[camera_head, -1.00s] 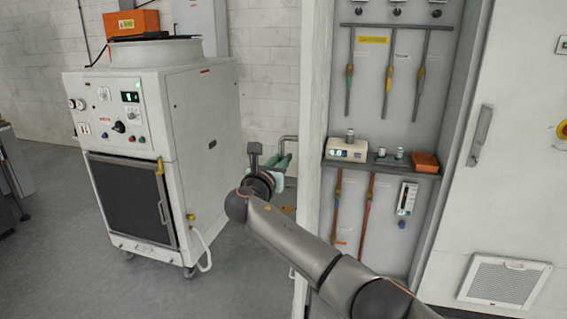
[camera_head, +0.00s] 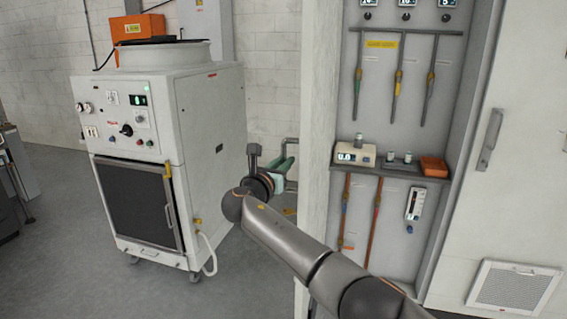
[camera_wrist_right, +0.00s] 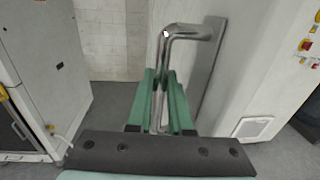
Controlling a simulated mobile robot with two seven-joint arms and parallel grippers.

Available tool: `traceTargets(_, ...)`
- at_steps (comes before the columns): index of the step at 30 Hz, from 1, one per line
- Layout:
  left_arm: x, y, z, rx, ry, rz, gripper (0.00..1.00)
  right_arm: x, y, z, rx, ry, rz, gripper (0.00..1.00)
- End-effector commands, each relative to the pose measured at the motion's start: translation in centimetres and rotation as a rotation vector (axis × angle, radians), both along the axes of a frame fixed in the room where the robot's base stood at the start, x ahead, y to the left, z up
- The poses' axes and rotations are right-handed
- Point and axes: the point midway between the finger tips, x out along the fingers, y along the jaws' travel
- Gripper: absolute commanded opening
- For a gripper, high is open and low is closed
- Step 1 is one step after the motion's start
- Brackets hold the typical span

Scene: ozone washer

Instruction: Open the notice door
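A tall white panel (camera_head: 317,110), which seems to be the notice door, stands nearly edge-on left of the open cabinet bay in the head view. No notice shows on it. A bent metal handle (camera_head: 290,141) juts from its left side; it fills the middle of the right wrist view (camera_wrist_right: 190,32). My right gripper (camera_head: 281,171) is at this handle. In the right wrist view its green fingers (camera_wrist_right: 165,98) stand on both sides of the handle's bar and look closed on it. The fingertip contact is partly hidden. My left gripper is not in view.
A white machine (camera_head: 212,115) on wheels stands to the left, with bare floor (camera_head: 250,265) between it and the panel. The cabinet bay holds a shelf (camera_head: 395,170) with small instruments. A white door with its own handle (camera_head: 490,140) is on the right.

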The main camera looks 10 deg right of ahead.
Motion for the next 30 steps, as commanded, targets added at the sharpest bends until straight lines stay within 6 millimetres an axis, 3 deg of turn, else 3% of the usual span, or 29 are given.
traceTargets(1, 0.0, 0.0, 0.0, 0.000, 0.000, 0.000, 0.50, 0.0, -0.1, 0.1, -0.001, -0.001, -0.002, 0.21)
traceTargets(9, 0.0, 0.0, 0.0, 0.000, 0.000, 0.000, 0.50, 0.0, -0.1, 0.0, 0.000, 0.000, -0.002, 0.48)
traceTargets(20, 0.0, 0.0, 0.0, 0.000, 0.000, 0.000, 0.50, -0.3, 0.2, 0.0, 0.000, 0.000, 0.000, 0.48)
traceTargets(30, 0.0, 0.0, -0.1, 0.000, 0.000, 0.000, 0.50, -3.5, 2.4, -0.1, 0.001, -0.001, 0.002, 0.48)
